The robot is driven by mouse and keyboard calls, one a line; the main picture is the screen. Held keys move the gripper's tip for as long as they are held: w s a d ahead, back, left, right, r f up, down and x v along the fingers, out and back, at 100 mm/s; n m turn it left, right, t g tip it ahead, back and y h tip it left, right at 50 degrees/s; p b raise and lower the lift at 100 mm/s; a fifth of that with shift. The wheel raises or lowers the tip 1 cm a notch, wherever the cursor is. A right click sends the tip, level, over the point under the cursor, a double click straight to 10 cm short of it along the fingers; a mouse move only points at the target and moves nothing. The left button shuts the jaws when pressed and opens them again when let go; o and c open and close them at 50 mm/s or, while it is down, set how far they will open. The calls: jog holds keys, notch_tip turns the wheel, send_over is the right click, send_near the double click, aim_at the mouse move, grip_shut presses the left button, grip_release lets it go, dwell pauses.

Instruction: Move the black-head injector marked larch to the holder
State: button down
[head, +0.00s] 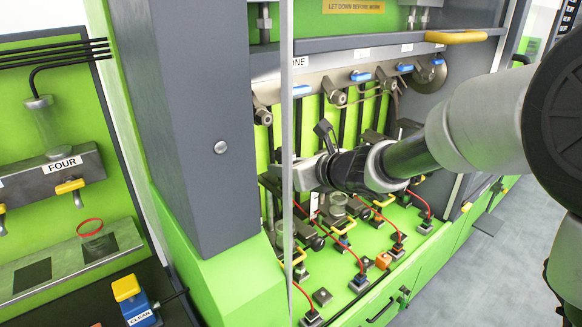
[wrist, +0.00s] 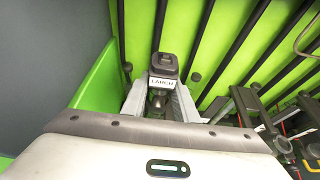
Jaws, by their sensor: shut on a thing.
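The injector marked LARCH (wrist: 162,78) has a black head and a white label, and stands between the fingers in the wrist view. My gripper (wrist: 160,98) is shut on it just below the label. In the head view my gripper (head: 302,176) reaches in from the right, in front of the green back panel. A thin upright post edge crosses its fingers there, and I cannot make out the injector in that view. Dark clamp-like fittings (wrist: 246,106) stand right of the injector in the wrist view; I cannot tell which one is the holder.
A thick grey pillar (head: 190,110) stands left of my gripper. A grey rail with blue-handled valves (head: 361,76) runs above. Red cables (head: 345,245) and several small connector blocks cover the green bench below. A yellow-and-blue CLEAR switch (head: 134,303) sits at lower left.

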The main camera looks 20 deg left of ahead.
jog(key=shift+a+f+b, duration=0.15)
jog(key=shift+f+b, duration=0.1)
jog(key=shift+b, duration=0.4)
jog(key=shift+f, duration=0.1)
dwell(0.4)
jog(key=shift+w, duration=0.1)
jog(key=c, duration=1.5)
grip_release()
jog(key=shift+c, duration=0.2)
jog(key=shift+o, duration=1)
jog(key=shift+f, duration=0.1)
